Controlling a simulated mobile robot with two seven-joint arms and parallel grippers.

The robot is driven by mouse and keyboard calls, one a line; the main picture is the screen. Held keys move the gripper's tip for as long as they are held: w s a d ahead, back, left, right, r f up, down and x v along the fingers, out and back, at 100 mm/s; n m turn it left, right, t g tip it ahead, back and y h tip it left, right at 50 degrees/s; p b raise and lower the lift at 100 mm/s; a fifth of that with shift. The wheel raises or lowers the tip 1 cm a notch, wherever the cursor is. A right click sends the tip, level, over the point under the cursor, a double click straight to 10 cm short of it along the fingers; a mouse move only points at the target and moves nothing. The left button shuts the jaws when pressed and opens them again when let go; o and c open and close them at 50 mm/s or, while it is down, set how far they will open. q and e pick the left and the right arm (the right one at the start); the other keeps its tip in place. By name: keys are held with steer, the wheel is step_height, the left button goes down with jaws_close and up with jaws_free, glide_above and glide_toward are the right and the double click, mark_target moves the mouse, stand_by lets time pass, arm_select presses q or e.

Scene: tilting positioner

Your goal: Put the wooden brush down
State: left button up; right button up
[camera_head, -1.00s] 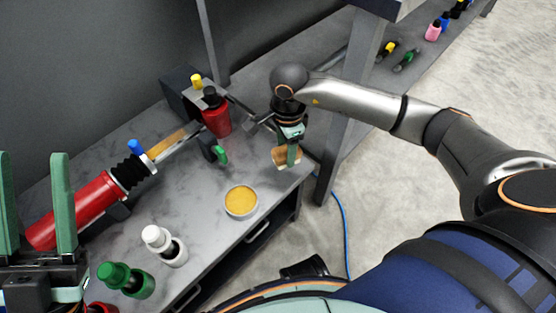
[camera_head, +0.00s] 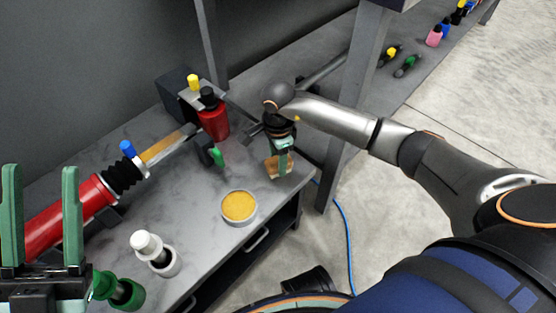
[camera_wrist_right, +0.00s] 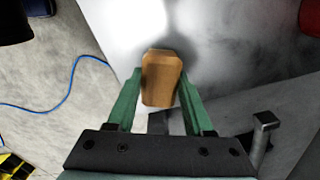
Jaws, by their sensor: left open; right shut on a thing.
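The wooden brush (camera_head: 276,167) is at the right end of the grey workbench in the head view. My right gripper (camera_head: 281,160) is shut on it from above. In the right wrist view the brush (camera_wrist_right: 161,78) sits between the two green fingers (camera_wrist_right: 160,98), over the pale bench top. I cannot tell whether its underside touches the bench. My left gripper (camera_head: 41,215) is at the left edge of the head view, open and empty, in front of the red cylinder.
A round tin with yellow content (camera_head: 239,207) stands left of the brush. A blue cable (camera_head: 346,235) lies on the floor.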

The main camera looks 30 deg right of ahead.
steer(key=shift+f, duration=0.25)
steer(key=o, duration=1.2)
steer(key=shift+r, duration=0.1)
